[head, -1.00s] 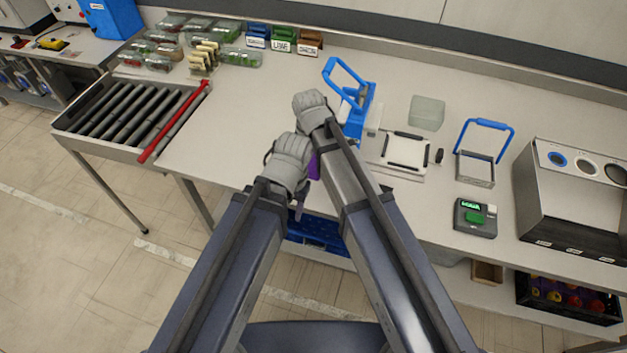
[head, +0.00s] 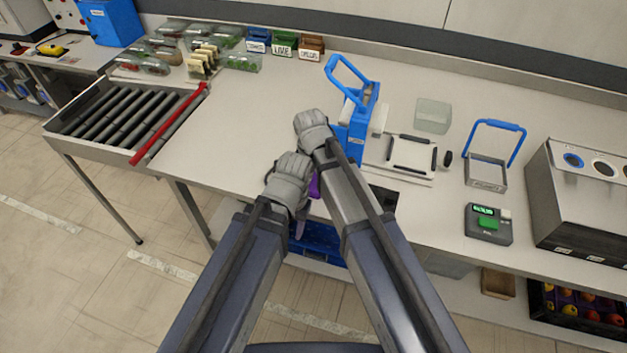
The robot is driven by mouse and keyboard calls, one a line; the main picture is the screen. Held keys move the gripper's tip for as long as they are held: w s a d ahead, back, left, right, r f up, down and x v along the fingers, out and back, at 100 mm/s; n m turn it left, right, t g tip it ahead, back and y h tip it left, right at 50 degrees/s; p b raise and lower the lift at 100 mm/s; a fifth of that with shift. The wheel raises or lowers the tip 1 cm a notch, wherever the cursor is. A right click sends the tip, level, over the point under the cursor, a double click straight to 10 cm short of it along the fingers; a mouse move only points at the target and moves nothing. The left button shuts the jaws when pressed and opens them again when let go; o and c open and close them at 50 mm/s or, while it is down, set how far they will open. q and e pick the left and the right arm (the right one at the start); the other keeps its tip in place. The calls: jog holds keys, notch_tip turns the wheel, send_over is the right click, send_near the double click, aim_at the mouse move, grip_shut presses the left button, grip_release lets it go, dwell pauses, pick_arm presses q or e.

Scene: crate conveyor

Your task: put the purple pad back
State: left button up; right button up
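A small part of a purple thing, likely the purple pad (head: 315,187), shows between my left gripper (head: 288,178) and my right forearm. It is over the front edge of the table, right beside the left gripper; the rest of it is hidden. The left gripper's fingers face away, so I cannot tell whether it grips the pad. My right gripper (head: 312,128) is over the table, just left of a blue press-like device (head: 357,122) with a blue handle. Its fingers are hidden too.
A white framed plate (head: 411,154), a clear box (head: 433,116), a blue-handled frame (head: 486,174) and a scale (head: 488,224) stand to the right. A roller conveyor (head: 128,120) is at the left. A blue crate (head: 318,244) sits below the table. The table's left middle is clear.

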jog(key=shift+f, duration=0.1)
jog(key=o, duration=0.7)
jog(key=shift+f, duration=0.1)
jog(key=o, duration=0.3)
pick_arm(q)
jog(key=shift+f, duration=0.1)
pick_arm(e)
jog(key=shift+o, duration=0.2)
